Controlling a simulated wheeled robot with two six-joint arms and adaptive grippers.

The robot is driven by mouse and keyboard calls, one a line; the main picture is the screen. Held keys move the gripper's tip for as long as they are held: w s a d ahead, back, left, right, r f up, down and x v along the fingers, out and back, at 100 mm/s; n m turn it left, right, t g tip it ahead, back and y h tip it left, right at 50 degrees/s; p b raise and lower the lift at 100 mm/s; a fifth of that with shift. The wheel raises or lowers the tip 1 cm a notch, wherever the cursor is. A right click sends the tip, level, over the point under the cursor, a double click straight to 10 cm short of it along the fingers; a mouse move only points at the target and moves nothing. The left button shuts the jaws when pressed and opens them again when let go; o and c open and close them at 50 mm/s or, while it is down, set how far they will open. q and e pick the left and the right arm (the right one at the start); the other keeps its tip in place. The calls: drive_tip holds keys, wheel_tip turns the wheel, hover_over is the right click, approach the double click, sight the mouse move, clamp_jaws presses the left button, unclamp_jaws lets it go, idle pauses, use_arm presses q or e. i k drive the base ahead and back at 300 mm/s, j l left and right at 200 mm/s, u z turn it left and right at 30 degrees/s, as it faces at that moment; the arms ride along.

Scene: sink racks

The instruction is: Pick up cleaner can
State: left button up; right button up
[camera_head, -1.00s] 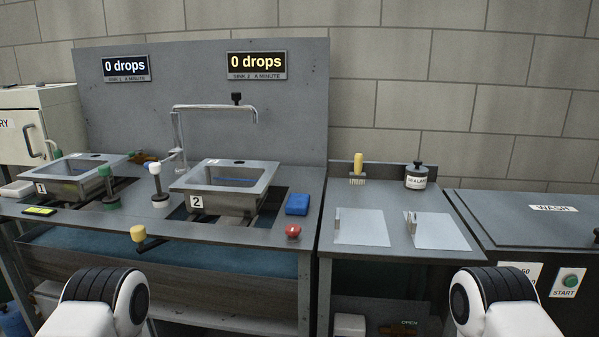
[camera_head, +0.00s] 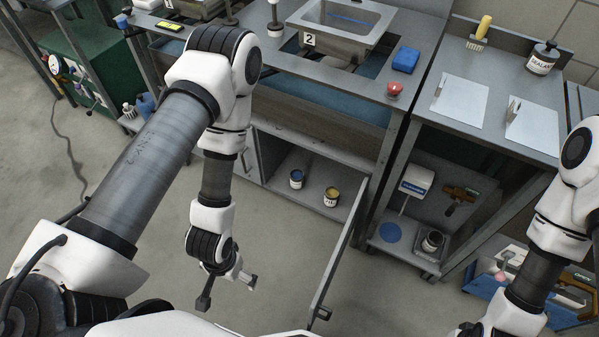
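Several small cans stand below the counters, and I cannot read which is the cleaner can. A blue-topped can (camera_head: 297,178) and a yellow-topped can (camera_head: 331,197) stand upright in the open cabinet under the sink. A dark-topped can (camera_head: 432,242) stands on the low shelf to the right. A white-and-blue labelled piece (camera_head: 416,183) is above that shelf, its print too small to read surely. My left gripper (camera_head: 229,291) points down, empty, fingers apart, in front of the cabinet and touching no can. My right arm is at the right edge; its fingers are not visible.
The cabinet door (camera_head: 340,250) stands open toward me, right of the cans. A blue disc (camera_head: 391,232) lies on the low shelf. A blue crate (camera_head: 485,282) stands on the floor near my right arm. Floor before the cabinet is clear.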

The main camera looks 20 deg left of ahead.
sight(297, 175)
drive_tip(key=j+z, duration=0.3)
drive_tip(key=j, duration=0.3)
drive_tip(key=k+j+z, duration=0.1)
drive_tip(key=j+z, duration=0.15)
drive_tip(key=j, duration=0.3)
drive_tip(key=i+j+z, duration=0.2)
drive_tip(key=j, duration=0.2)
